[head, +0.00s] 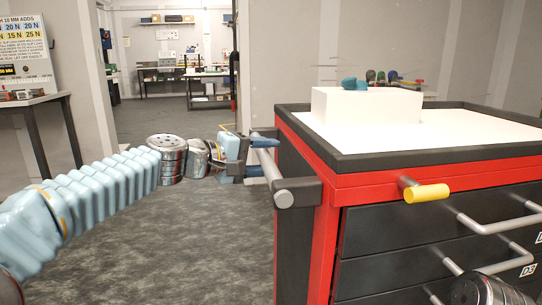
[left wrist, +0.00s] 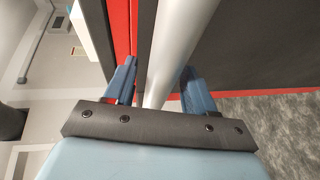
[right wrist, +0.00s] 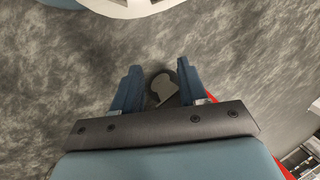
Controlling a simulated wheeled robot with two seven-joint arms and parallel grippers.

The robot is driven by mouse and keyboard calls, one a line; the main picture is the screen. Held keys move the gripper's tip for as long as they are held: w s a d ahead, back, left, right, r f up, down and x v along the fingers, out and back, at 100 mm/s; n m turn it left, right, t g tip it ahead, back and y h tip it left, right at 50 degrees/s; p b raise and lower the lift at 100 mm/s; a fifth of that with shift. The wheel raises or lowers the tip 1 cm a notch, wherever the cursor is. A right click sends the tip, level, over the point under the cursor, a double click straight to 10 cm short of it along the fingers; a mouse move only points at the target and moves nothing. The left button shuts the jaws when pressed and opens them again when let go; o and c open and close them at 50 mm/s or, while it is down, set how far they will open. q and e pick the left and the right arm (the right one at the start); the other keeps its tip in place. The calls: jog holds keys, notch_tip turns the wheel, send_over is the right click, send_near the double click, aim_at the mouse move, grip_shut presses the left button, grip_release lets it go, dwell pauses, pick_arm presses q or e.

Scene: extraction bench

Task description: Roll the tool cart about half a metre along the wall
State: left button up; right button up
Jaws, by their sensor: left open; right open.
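The tool cart (head: 325,190), red with dark drawers, stands at the right in the head view. A grey push bar (head: 270,172) sticks out on its left side. My left gripper (head: 262,157) is at the far part of this bar. In the left wrist view the bar (left wrist: 178,45) runs between the fingers of my left gripper (left wrist: 158,88), which are open and apart on either side of it. My right gripper (right wrist: 158,88) is open over the grey floor in the right wrist view, with nothing clearly held. Its fingers are out of the head view.
A white block (head: 367,106) with a teal object (head: 354,84) sits on the cart top. Drawer handles (head: 500,222) and a yellow-ended knob (head: 427,193) stick out in front. A side table (head: 35,100) stands at the left. The carpet (head: 180,235) left of the cart is clear.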

pick_arm(q)
jog(key=shift+x, duration=0.95)
jog(key=shift+c, duration=0.5)
grip_shut()
